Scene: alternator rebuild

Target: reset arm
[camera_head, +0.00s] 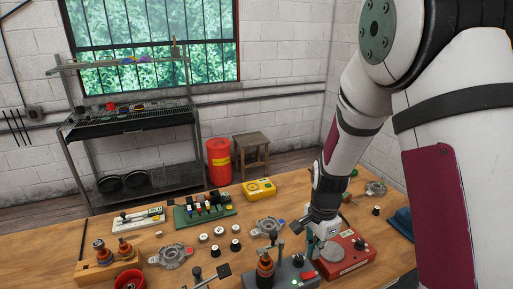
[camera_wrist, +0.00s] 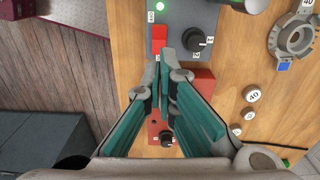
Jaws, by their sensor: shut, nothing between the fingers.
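My gripper (camera_head: 316,246) hangs from my arm over the front right of the wooden workbench (camera_head: 215,270), close to a red box (camera_head: 352,262) with a round grey plate on top. In the wrist view my gripper (camera_wrist: 169,52) points down with its teal-lined fingers shut together and nothing between them. The fingers partly cover the red box (camera_wrist: 203,78). A grey box (camera_wrist: 183,14) with a green light, red switch and black knob lies just beyond the fingertips. I cannot tell the exact height of the fingertips above the boxes.
A yellow meter (camera_head: 259,189) stands at the back. A wooden block holding copper-wound rotors (camera_head: 108,262) is at left. Some bare wood shows between them.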

